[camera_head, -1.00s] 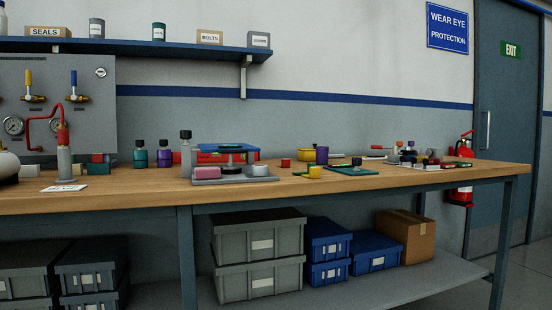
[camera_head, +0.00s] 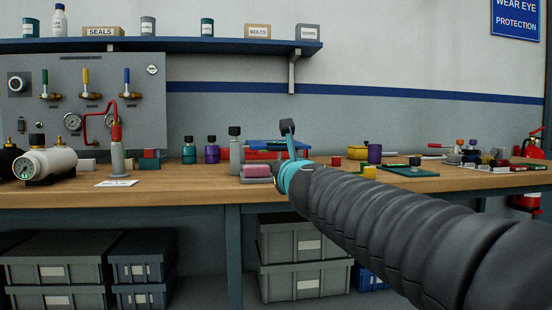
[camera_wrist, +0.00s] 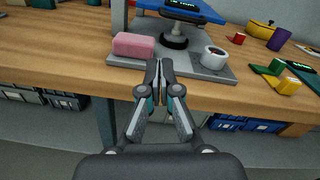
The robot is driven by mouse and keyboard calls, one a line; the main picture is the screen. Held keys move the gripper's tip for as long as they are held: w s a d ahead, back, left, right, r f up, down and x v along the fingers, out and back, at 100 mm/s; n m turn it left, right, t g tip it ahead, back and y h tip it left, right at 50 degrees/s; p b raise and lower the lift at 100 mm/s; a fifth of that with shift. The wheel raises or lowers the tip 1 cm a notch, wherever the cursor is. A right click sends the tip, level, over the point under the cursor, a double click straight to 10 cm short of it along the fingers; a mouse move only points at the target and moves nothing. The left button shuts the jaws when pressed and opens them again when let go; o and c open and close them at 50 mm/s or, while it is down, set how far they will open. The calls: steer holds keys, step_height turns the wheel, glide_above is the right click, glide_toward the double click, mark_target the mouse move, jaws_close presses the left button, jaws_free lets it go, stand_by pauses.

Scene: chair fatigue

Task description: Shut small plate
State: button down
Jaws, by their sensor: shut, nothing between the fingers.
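A test fixture with a grey base plate (camera_wrist: 218,73) stands near the table's front edge. A pink block (camera_wrist: 134,45) sits on its left, a black round foot (camera_wrist: 173,41) in the middle and a small grey-white cup (camera_wrist: 214,57) on its right. A blue flat board (camera_wrist: 208,12) lies above the foot, cut off by the frame. I cannot tell which part is the small plate. My gripper (camera_wrist: 159,67) is shut and empty, just in front of the base plate, fingertips pointing at it. In the head view my gripper (camera_head: 287,128) and arm hide most of the fixture; the pink block (camera_head: 257,171) shows.
The wooden table (camera_head: 180,183) has free room left of the fixture. A grey post (camera_head: 236,152) stands beside the pink block. Dark bottles (camera_head: 212,150) stand behind. A yellow pot (camera_wrist: 261,28), purple cylinder (camera_wrist: 278,39) and yellow block (camera_wrist: 288,85) are to the right.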

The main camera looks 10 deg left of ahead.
mark_target(271, 150)
steer(key=w+a+m, duration=0.1)
steer(key=w+m, duration=0.1)
steer(key=w, duration=0.2)
steer(key=w+a+m+h+p, duration=0.1)
steer(key=w, duration=0.3)
steer(key=w+a+m+p, duration=0.1)
steer(key=w+a+m, duration=0.1)
steer(key=w, duration=0.2)
steer(key=shift+w+r+m+h, duration=0.15)
steer(key=shift+r+m+h, duration=0.15)
steer(key=shift+w+r+p, duration=0.1)
steer(key=shift+r+p, duration=0.8)
steer(key=shift+p, duration=0.05)
